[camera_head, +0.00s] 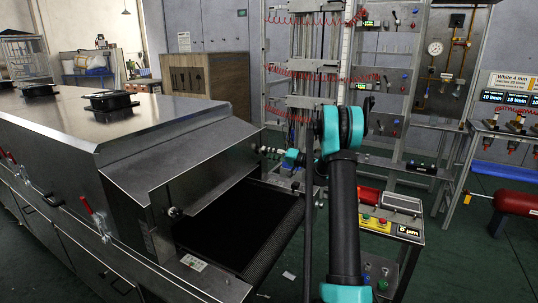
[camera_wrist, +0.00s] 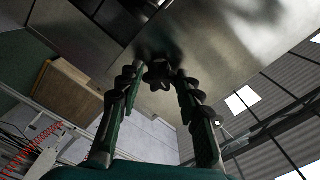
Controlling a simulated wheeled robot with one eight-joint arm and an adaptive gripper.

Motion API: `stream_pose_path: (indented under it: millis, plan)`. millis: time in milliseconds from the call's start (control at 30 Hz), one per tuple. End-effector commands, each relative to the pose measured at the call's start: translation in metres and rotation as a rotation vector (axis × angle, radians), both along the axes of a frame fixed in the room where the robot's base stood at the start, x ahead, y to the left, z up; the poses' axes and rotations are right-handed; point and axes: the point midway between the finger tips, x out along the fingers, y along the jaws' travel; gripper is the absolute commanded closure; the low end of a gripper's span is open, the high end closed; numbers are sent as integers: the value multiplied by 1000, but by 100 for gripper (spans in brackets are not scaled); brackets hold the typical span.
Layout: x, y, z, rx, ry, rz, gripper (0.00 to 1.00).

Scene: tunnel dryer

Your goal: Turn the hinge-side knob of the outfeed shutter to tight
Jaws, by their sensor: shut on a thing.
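The outfeed shutter (camera_head: 190,152) is a bare metal plate and hood at the dryer's outfeed end, above a dark belt. My gripper (camera_head: 268,151) is at the shutter's far side edge, reaching in from the right. In the wrist view, its two dark ribbed fingers are shut on a black lobed knob (camera_wrist: 158,74) against the metal panel. The fingers cover the knob's sides, and no mark for tight shows. A second small knob (camera_head: 174,212) is on the shutter's near side, apart from my gripper. I cannot tell from the pictures which side has the hinge.
The dark outfeed belt (camera_head: 238,223) runs out below the shutter. A small stand with a yellow button panel (camera_head: 376,222) is right of my arm. Racks with red coiled hoses (camera_head: 300,70) stand behind.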

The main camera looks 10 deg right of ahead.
Motion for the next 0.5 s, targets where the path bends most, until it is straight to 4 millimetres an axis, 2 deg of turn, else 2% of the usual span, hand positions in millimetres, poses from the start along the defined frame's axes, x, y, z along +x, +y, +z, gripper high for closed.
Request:
stream_pose_path:
  millis: [500]
  plan:
    - [0,-1,0,286,396,-2,94]
